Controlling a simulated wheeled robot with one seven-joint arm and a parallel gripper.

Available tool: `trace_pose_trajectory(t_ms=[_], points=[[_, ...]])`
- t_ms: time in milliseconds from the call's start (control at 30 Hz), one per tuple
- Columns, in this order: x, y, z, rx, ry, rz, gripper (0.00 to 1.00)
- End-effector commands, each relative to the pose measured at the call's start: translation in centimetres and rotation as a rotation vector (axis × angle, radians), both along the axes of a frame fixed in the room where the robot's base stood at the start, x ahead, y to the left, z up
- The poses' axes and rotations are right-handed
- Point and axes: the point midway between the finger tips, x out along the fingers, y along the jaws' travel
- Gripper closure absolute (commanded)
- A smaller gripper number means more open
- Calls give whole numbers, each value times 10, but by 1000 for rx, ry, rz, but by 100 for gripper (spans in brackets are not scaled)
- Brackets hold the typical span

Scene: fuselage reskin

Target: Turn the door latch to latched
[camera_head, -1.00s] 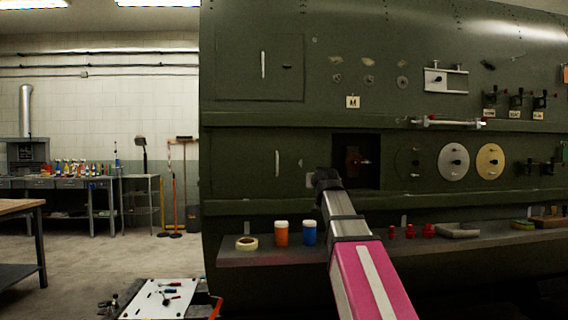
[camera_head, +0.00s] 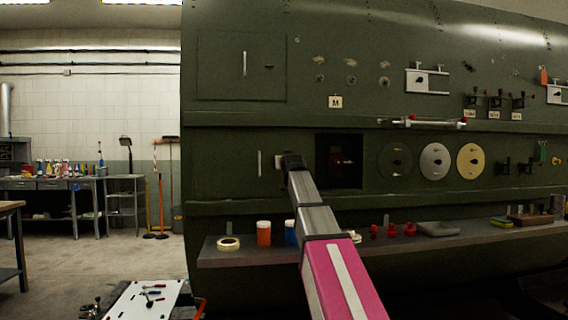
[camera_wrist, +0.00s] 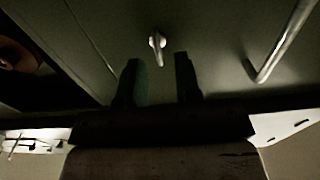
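The door latch (camera_wrist: 157,42) is a small pale metal lever on the dark green door panel in the wrist view. Its arm points down in that picture. My gripper (camera_wrist: 157,62) is open, and its two dark fingers show one on each side below the latch. The latch shows in the gap between the fingertips; I cannot tell the depth between them. No contact is visible. In the head view my gripper (camera_head: 286,161) is in front of the lower door, right of its handle (camera_head: 259,163), and hides the latch. The handle also shows in the wrist view (camera_wrist: 282,45).
A dark square opening (camera_head: 339,160) with a red part inside is right of my gripper. A shelf (camera_head: 222,256) below carries a tape roll, an orange jar (camera_head: 264,233) and a blue jar partly hidden by my arm. An upper door (camera_head: 212,65) has another handle.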

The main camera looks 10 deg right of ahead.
Motion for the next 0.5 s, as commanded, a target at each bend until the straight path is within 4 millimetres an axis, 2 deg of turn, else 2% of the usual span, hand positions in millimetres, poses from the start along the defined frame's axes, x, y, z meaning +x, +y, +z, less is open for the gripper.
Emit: trace_pose_trajectory(t_ms=[33, 133, 433, 500], points=[[9, 0, 1, 0, 0, 0, 69], [16, 0, 1, 0, 0, 0, 69], [18, 0, 0, 0, -1, 0, 69], [18, 0, 0, 0, -1, 0, 92]])
